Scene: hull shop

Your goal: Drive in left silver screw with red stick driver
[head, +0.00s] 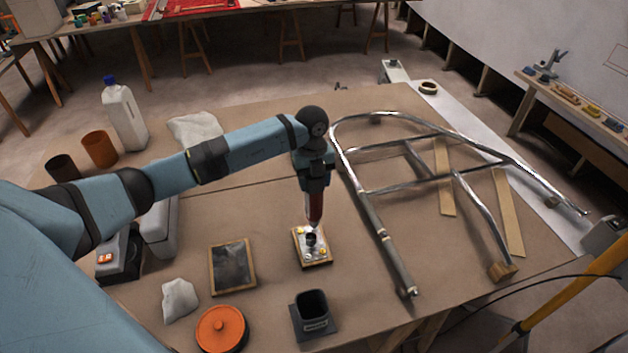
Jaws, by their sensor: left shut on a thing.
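My left gripper (314,190) points down at the middle of the table, shut on the red stick driver (314,208). The driver is upright, its red handle below the jaws. Its lower end is over a small wooden-edged board (319,259) with a light top. The board carries a dark round piece (311,239) and a few small yellow and silver screws, too small to tell apart. I cannot tell whether the driver tip touches a screw. The left silver screw cannot be singled out. My right gripper is not in view.
A bent metal tube frame (388,230) lies to the right. A dark square holder (312,310) stands in front of the board. A dark framed plate (232,266), an orange lid (221,329) and a white rag (180,299) lie left. A white jug (124,115) stands behind.

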